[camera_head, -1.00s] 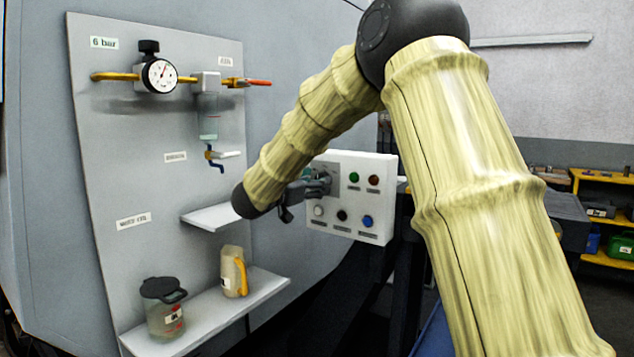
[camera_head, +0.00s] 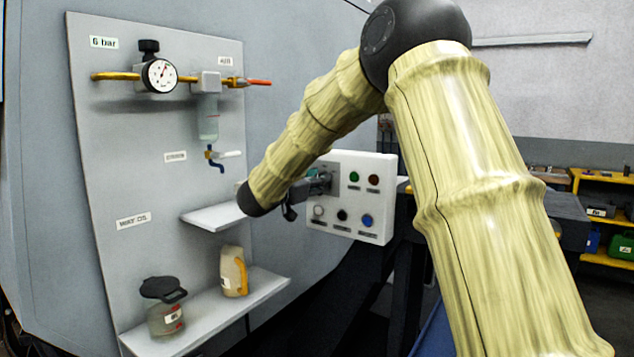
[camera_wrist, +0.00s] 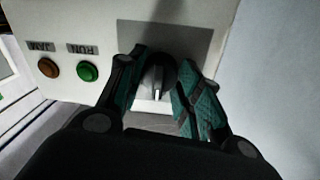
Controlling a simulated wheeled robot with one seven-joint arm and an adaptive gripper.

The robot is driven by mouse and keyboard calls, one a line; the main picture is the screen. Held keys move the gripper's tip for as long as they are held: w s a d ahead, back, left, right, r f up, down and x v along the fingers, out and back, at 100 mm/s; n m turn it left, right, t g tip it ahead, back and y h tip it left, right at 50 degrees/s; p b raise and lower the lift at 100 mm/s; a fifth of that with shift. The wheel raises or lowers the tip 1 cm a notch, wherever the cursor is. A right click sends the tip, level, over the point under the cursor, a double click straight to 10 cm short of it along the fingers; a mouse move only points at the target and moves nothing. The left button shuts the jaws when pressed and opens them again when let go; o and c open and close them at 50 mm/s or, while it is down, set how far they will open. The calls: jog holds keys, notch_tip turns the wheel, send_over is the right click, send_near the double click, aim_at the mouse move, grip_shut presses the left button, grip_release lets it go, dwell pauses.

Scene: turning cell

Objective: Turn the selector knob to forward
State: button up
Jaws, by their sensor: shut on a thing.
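The selector knob (camera_wrist: 157,76) is a dark round knob with a white line on a grey plate (camera_wrist: 195,38). In the wrist view it sits between the two teal-padded fingers of my gripper (camera_wrist: 161,72), which is shut on it. The white line points toward the bottom of that upside-down view. In the head view my gripper (camera_head: 318,184) reaches the left part of the white control panel (camera_head: 341,158) and hides the knob. No position labels around the knob are readable.
Green (camera_wrist: 87,72) and amber (camera_wrist: 48,68) buttons are beside the knob plate. More buttons line the panel's bottom, including a blue one (camera_head: 367,220). A small empty shelf (camera_head: 212,216) is left of my wrist. A jug (camera_head: 232,273) and lidded jar (camera_head: 168,319) stand lower.

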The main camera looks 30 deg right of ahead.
jog(key=m+b, duration=0.2)
jog(key=m, duration=0.2)
jog(key=shift+f+m, duration=0.1)
jog(key=shift+m, duration=0.3)
jog(key=shift+m+y+b, duration=0.3)
jog(key=shift+m+b, duration=1.05)
jog(key=shift+m, duration=1.05)
jog(key=o, duration=1)
jog(key=shift+o, duration=0.2)
jog(key=shift+s, duration=0.1)
jog(key=v, duration=1.1)
jog(key=shift+s+a, duration=0.2)
jog(key=shift+a, duration=0.15)
